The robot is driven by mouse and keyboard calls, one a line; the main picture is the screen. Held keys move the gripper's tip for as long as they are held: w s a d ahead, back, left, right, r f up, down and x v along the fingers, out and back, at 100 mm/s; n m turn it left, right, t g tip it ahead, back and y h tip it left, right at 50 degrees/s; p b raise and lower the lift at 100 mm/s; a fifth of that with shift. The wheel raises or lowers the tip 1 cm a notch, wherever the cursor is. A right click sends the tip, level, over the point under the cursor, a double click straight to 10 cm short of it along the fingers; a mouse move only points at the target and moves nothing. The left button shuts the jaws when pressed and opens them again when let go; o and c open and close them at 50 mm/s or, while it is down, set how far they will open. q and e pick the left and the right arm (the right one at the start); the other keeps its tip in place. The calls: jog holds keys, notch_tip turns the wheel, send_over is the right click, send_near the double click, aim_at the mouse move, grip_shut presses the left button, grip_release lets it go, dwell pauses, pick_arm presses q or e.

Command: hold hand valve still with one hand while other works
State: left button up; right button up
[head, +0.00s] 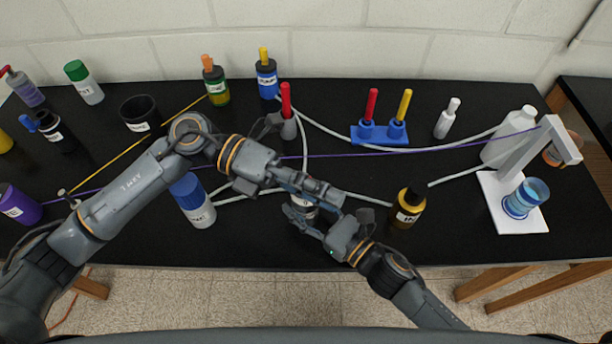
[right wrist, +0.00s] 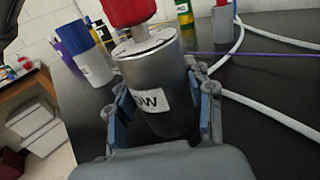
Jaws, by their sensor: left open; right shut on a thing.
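The hand valve, as I take it, is a grey metal cylinder (right wrist: 165,70) with a red top (right wrist: 128,12) and a white label ending in "OW", in the right wrist view. It stands upright between the blue-padded fingers of my right gripper (right wrist: 160,108), which is shut on it. In the head view, my right gripper (head: 306,222) is at the front middle of the table, and the valve is mostly hidden by both grippers. My left gripper (head: 312,188) is open, just above and over the valve; contact cannot be told.
A grey fitting with a red handle (head: 287,118) stands behind the grippers. A blue-capped bottle (head: 194,202) is to the left and a yellow-capped dark bottle (head: 407,208) to the right. White tubes and a purple cord (head: 440,149) cross the black table (head: 330,250).

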pick_arm(q)
jog(key=w+a+r+n+t+y, duration=0.1)
jog(key=w+r+n+t+y, duration=0.2)
jog(key=n+y, duration=0.5)
jog(key=w+a+r+n+t+y, duration=0.1)
jog(key=w+a+n+t+y, duration=0.15)
jog(key=w+n+y, duration=0.55)
jog(key=shift+n+t+h, duration=0.35)
jog(key=shift+n+h, duration=0.25)
jog(key=shift+n, duration=0.3)
jog(key=s+f, duration=0.1)
jog(key=f, duration=0.2)
jog(key=s+f, duration=0.1)
jog(key=f, duration=0.3)
jog(key=s+d+f, duration=0.1)
jog(key=f, duration=0.3)
jog(key=shift+s, duration=0.2)
jog(key=c, duration=1.2)
jog(key=shift+o, duration=0.2)
